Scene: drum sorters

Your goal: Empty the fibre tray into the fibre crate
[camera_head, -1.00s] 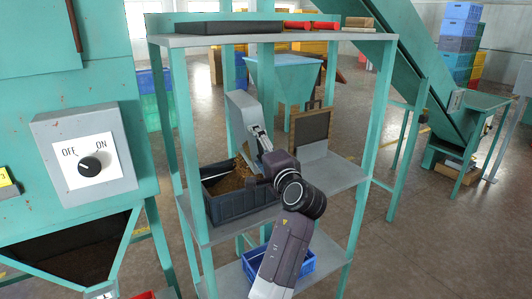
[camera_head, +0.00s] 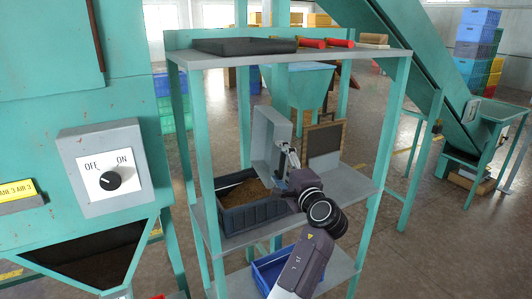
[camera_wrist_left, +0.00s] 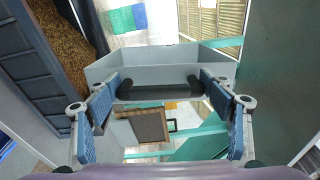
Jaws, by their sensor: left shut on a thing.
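The light grey fibre tray (camera_head: 272,136) stands tipped on its side above the right end of the fibre crate. I see no fibre in the part of the tray that shows. My left gripper (camera_head: 288,160) is shut on the tray's dark handle. The wrist view shows both fingers (camera_wrist_left: 162,96) at the handle ends, with the tray (camera_wrist_left: 160,60) beyond. The dark fibre crate (camera_head: 256,215) sits on the middle shelf with brown fibre (camera_head: 240,191) inside. The crate (camera_wrist_left: 38,92) also shows at the left of the wrist view. My right gripper is out of view.
The green rack's posts (camera_head: 373,150) stand close around the arm. Its top shelf (camera_head: 340,53) carries a dark tray and red-handled tools. A brown-framed board (camera_head: 323,138) stands behind the middle shelf. A blue crate (camera_head: 275,272) is on the lower shelf. A switch box (camera_head: 103,165) is at left.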

